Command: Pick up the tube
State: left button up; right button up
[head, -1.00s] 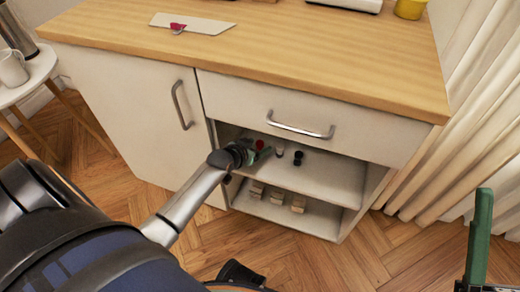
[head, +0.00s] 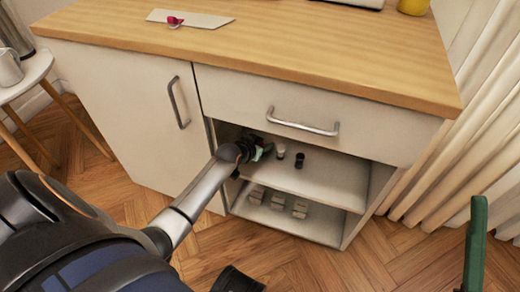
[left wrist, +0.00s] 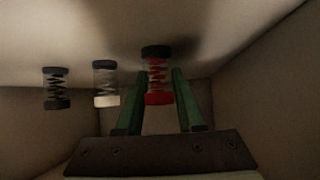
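The red-capped tube (left wrist: 158,88) stands between the two green fingers of my left gripper (left wrist: 160,82) in the left wrist view. It has a coiled middle and a dark end against the pale shelf surface. The fingers lie close on both sides of it and look open, with little gap. In the head view my left gripper (head: 259,151) reaches into the open compartment and hides the red tube. A white-capped tube (head: 280,152) and a black-capped tube (head: 299,160) stand to its right on the same shelf (head: 325,184). My right gripper's green finger (head: 475,245) shows at the right edge.
The cabinet has a drawer with a handle (head: 303,122) just above the compartment. A door (head: 140,125) is at its left. Several small blocks (head: 278,201) lie on the lower shelf. Curtains (head: 465,140) hang at the right. The shelf's right part is clear.

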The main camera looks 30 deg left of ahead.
pick_arm(q)
grip_shut()
dwell(0.3)
